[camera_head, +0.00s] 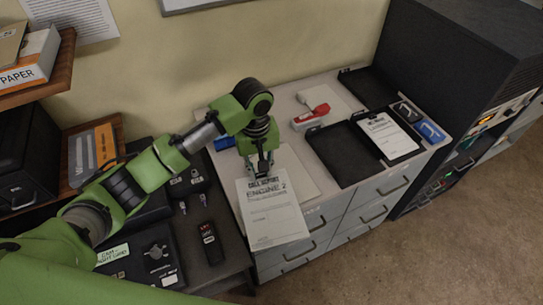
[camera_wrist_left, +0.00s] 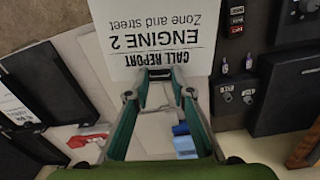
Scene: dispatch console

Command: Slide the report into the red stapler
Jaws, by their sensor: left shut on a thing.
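The report (camera_head: 272,215) is a white printed sheet headed "Call Report, Engine 2". My left gripper (camera_head: 262,170) is shut on its top edge, and the sheet extends over the front edge of the counter. In the left wrist view the report (camera_wrist_left: 155,35) reads upside down, with the fingertips (camera_wrist_left: 160,90) at its heading edge. The red stapler (camera_head: 318,110) is on the counter, to the right of and behind the gripper, apart from the report. It also shows in the left wrist view (camera_wrist_left: 88,139), at lower left. My right gripper is not in view.
A blue object (camera_head: 224,143) is behind the gripper at left. A dark handset (camera_head: 210,242) and black console boxes are at left. A dark cabinet (camera_head: 470,60) stands at right.

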